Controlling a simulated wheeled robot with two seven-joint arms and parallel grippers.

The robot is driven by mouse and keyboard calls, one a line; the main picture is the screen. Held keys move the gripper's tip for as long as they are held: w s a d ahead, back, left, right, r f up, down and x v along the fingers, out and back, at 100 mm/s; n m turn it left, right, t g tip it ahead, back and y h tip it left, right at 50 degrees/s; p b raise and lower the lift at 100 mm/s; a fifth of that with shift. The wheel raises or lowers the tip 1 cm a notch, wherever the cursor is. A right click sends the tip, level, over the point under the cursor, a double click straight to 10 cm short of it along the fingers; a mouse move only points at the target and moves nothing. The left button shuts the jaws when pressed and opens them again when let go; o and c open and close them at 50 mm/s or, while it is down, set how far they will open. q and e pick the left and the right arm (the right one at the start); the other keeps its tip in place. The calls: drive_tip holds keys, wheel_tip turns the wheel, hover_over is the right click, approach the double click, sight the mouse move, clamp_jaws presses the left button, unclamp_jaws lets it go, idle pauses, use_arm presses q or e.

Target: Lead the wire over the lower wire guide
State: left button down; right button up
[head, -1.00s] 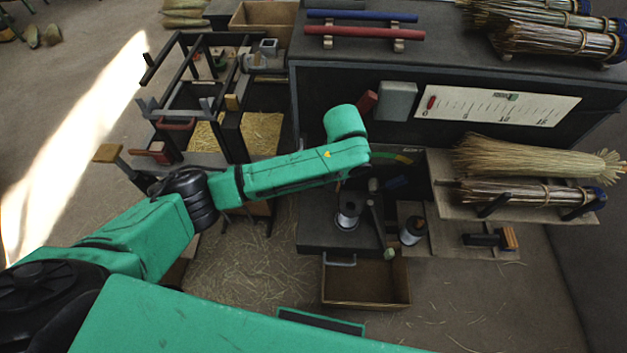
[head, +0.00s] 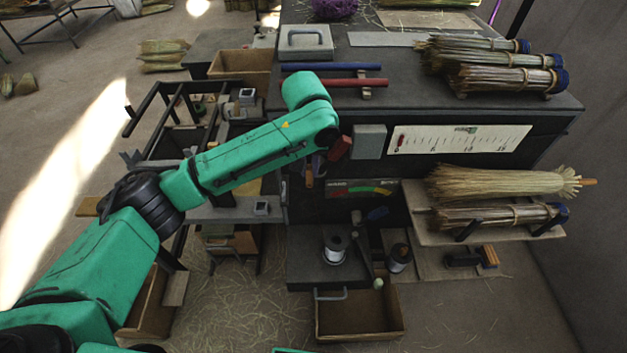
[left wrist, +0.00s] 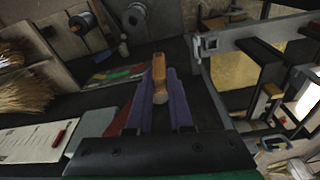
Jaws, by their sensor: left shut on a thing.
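My left gripper (head: 314,170) is in front of the dark bench face, left of the grey box. A small part of this piece shows in the head view (head: 309,177). A wire spool (head: 336,244) stands on the low dark shelf, and a second spool (head: 399,257) stands to its right. I cannot make out the wire itself. I cannot tell which part is the lower wire guide. My right gripper is not in view.
A black frame rack (head: 160,125) stands at the left. Straw bundles (head: 500,182) lie on the right shelf. An open drawer (head: 360,318) juts out below the spools.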

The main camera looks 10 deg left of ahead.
use_arm(q)
wheel_tip(320, 180, up, 9)
drive_tip(key=w+a+p, duration=0.2)
drive_tip(key=w+a, duration=0.1)
drive_tip(key=a, duration=1)
wheel_tip(320, 180, down, 22)
drive_tip(key=b, duration=0.6)
drive_tip(key=shift+w+a, duration=0.2)
drive_tip(key=shift+a, duration=0.2)
